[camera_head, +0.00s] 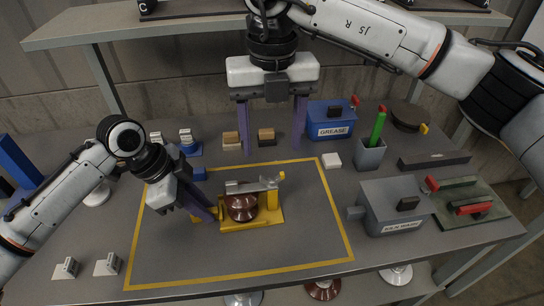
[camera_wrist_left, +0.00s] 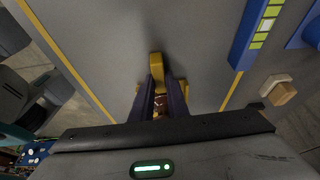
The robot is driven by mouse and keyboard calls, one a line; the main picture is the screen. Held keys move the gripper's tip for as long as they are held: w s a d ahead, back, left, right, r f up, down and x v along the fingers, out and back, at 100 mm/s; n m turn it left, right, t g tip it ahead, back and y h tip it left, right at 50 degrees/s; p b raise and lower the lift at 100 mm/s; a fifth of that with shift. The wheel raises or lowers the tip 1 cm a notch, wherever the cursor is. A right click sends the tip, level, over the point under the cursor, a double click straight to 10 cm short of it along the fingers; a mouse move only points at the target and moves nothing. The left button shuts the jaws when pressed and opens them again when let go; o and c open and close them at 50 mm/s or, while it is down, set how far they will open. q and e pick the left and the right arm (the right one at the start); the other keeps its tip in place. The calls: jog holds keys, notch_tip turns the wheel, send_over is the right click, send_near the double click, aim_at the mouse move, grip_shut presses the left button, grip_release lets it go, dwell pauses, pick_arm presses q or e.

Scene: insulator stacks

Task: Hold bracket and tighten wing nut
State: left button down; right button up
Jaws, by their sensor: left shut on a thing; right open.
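The yellow bracket (camera_head: 274,217) stands inside the yellow outline on the table, with a brown insulator (camera_head: 241,208) in it. A grey bar (camera_head: 248,186) lies across the top, with a small yellow piece (camera_head: 281,176) at its right end; I cannot tell if that is the wing nut. My left gripper (camera_head: 211,216) is shut on the bracket's left side, hiding part of it. In the left wrist view the bracket (camera_wrist_left: 156,66) shows between and beyond the fingers. My right gripper (camera_head: 272,150) is open and empty, pointing down behind the bracket.
Small blocks (camera_head: 232,140) stand behind the outline. The mat's front area (camera_head: 240,255) is clear.

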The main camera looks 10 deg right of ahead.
pick_arm(q)
jog(key=shift+r, duration=0.1)
pick_arm(e)
notch_tip(320, 180, up, 4)
jog(key=shift+f, duration=0.1)
pick_arm(q)
jog(key=c, duration=1.6)
grip_release()
jog(key=shift+c, duration=0.2)
